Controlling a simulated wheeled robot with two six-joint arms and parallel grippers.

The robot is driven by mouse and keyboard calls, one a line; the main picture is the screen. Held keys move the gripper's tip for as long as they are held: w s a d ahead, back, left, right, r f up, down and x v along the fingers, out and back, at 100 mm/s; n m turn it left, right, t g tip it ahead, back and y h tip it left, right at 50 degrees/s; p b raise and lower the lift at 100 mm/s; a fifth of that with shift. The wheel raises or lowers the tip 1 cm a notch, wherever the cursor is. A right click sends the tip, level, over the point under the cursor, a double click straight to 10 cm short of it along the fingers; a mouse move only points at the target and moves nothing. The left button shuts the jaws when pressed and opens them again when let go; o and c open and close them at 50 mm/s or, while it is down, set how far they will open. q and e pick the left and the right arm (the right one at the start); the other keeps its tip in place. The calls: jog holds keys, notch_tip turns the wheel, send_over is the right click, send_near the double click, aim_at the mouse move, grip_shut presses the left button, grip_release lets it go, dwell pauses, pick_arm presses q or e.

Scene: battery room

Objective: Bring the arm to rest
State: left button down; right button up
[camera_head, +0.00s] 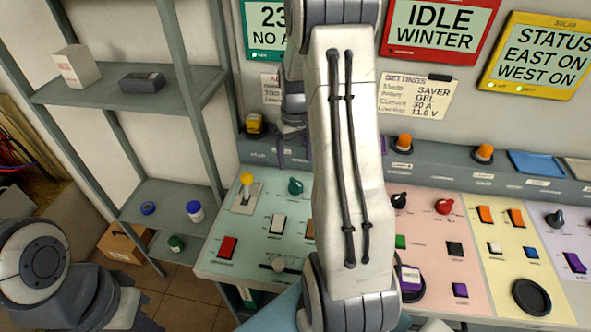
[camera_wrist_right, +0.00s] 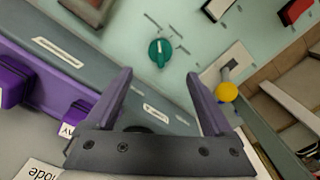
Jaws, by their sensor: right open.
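My right arm (camera_head: 350,150) reaches up through the middle of the head view and hides part of the console behind it. Its right gripper (camera_wrist_right: 159,76) shows in the wrist view with two purple fingers spread apart and nothing between them. In the head view this gripper is mostly hidden beside the arm, above the back of the green panel (camera_head: 210,257). A teal knob (camera_wrist_right: 160,52) and a lever with a yellow ball (camera_wrist_right: 227,91) lie beyond the fingers. My left arm shows only as rounded links at the lower left; its gripper is out of the picture.
The console carries several switches and knobs, including a red switch (camera_head: 228,247) and a red knob (camera_head: 445,206). Behind it a ledge holds a blue tray (camera_head: 535,163). Grey shelves (camera_head: 130,88) stand at the left. Screens (camera_head: 428,27) hang on the wall.

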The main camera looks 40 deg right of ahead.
jog(key=shift+r, duration=0.4)
jog(key=s+a+r+n, duration=0.2)
jog(key=a+r, duration=0.1)
jog(key=a, duration=0.8)
jog(key=s+a+r+n, duration=0.1)
jog(key=a+r+n, duration=0.15)
jog(key=a, duration=0.75)
jog(key=s+a+r+n, duration=0.1)
jog(key=s+a+n, duration=0.1)
jog(key=s+a, duration=0.4)
jog(key=s+a+r+n+y, duration=0.1)
jog(key=s+a+n, duration=0.2)
jog(key=s+a, duration=0.4)
jog(key=s, duration=0.5)
jog(key=shift+s+r+n, duration=0.15)
jog(key=shift+s+n, duration=0.2)
jog(key=shift+s, duration=0.05)
jog(key=shift+a, duration=0.1)
